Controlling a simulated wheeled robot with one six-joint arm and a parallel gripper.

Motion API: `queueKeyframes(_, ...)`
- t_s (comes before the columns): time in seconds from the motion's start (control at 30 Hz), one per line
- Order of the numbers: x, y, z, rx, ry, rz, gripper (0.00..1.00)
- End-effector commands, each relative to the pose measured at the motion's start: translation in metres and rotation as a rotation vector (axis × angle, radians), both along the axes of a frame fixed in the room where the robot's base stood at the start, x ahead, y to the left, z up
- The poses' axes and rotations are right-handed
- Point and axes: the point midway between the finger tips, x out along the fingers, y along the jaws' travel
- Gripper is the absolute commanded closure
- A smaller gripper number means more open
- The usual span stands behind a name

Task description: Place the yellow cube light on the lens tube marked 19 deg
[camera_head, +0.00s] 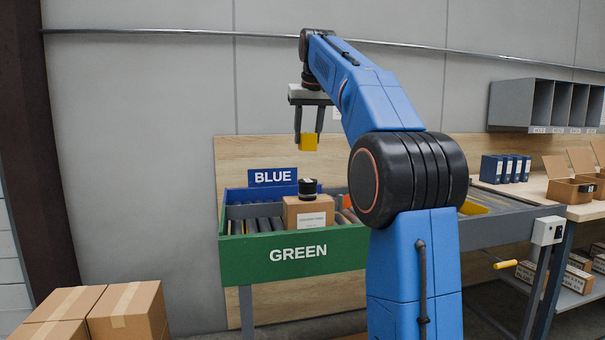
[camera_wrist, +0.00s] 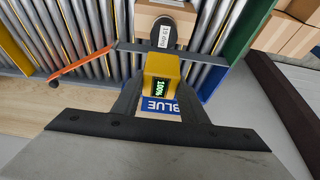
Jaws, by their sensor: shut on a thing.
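My gripper (camera_head: 309,137) is shut on the yellow cube light (camera_head: 310,144) and holds it in the air, above and apart from the lens tube. In the wrist view the cube (camera_wrist: 162,68) sits between the fingers, and a small dark display on it reads 100%. The lens tube (camera_head: 307,188) is a short black cylinder standing upright on a cardboard box (camera_head: 290,218). In the wrist view the lens tube (camera_wrist: 182,22) lies just beyond the cube, and its white label appears to read 19 DEG. The cube and fingers hide part of what lies below.
The box stands on a roller conveyor between a green front panel (camera_head: 254,260) and a blue back panel (camera_head: 233,194) with a BLUE sign (camera_head: 272,177). An orange bar (camera_wrist: 84,64) crosses the rollers in the wrist view. Cartons (camera_head: 128,310) stand at lower left.

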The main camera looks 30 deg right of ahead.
Motion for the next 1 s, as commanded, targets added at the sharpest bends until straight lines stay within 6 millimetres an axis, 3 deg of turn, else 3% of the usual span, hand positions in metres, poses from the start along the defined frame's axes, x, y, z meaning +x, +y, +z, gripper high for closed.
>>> queueKeyframes(0.23, -0.001, 0.0, -0.037, 0.0, 0.001, 0.0, 0.94)
queueKeyframes(0.7, -0.001, 0.0, -0.084, 0.0, 0.0, 0.0, 0.94)
queueKeyframes(1.0, 0.0, 0.0, -0.091, -0.001, -0.002, 0.0, 0.94)
